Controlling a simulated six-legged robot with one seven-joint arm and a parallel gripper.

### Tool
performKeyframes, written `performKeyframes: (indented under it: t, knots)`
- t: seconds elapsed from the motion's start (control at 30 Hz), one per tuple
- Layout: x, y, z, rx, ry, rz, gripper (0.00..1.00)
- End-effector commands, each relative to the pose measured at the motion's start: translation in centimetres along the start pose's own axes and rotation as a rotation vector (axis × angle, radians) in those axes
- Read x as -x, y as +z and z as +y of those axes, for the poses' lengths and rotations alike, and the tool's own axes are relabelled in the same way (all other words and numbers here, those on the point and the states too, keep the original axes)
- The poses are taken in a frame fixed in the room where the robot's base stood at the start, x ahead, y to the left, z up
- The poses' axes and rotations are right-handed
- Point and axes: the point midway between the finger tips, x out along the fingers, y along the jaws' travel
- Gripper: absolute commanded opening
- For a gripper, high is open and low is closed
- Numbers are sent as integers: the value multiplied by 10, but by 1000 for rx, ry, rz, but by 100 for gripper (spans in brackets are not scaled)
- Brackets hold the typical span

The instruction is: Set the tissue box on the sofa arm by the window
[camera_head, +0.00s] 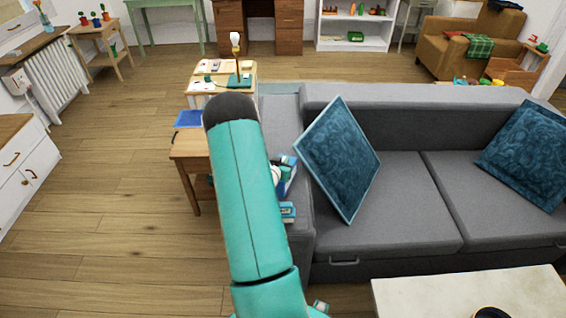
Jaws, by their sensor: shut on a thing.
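The grey sofa stands at the right in the head view. Its left arm (279,118) is partly hidden behind my teal arm. A small blue and white thing (288,181), probably the tissue box, shows just right of my arm, against the sofa arm. Most of it is hidden. My gripper (286,199) is mostly hidden behind my arm; small teal and white parts show beside the blue thing, and it is shut on it. I cannot tell whether the box touches the sofa arm. A window edge (14,10) shows at the top left.
A wooden side table (190,147) with a blue item stands left of the sofa arm. Blue cushions (340,160) lie on the sofa. A pale low table (470,293) is at the front right. A white cabinet (25,165) stands at the left; floor between is clear.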

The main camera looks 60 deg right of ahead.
Motion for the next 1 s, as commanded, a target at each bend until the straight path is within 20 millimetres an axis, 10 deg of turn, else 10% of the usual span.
performKeyframes:
  t: [0.4, 0.53, 1.0]
  knots:
    - [-3, 9, 0, -1, -1, 2, 0]
    - [-2, 8, 0, -2, 0, 1, 32]
    - [14, 5, -1, -1, -2, 0, 32]
